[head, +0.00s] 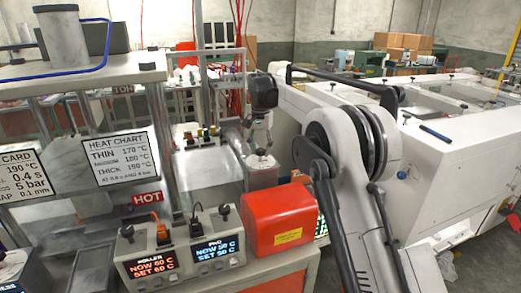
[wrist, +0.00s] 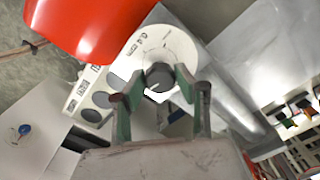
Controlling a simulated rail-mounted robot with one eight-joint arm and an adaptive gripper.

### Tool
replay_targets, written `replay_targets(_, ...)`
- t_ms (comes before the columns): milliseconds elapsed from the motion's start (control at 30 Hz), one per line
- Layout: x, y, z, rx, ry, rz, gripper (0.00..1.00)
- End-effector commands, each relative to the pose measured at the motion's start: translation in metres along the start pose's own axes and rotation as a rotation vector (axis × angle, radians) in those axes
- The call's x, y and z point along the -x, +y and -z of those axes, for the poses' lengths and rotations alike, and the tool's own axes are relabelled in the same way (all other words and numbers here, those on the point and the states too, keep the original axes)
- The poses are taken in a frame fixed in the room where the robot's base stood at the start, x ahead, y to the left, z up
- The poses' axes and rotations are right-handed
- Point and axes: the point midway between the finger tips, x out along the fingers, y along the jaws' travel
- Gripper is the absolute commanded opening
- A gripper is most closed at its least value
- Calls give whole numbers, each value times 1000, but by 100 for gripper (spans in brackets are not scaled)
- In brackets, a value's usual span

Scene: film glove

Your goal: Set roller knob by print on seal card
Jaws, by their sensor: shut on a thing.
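My gripper (wrist: 157,88) has its two green-padded fingers around a dark round knob (wrist: 160,74), one on each side, and is shut on it. The knob sits at the middle of a white dial (wrist: 172,42) with printed marks; the print near its left edge looks like 0.4, and the setting is unclear. In the head view my gripper (head: 260,145) points down at a white drum (head: 262,174) behind the red box; the knob is hidden there.
A red box (head: 280,217) stands close in front of the drum. The control box (head: 183,248) shows ROLLER, NOW 60 C, SET 60 C. A large white machine (head: 450,160) fills the right.

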Motion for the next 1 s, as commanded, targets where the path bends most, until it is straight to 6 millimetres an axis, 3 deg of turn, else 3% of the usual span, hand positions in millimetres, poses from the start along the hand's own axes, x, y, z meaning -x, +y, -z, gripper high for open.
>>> replay_targets(367,0,0,0,105,0,0,3)
replay_targets(1000,0,0,0,678,0,0,3)
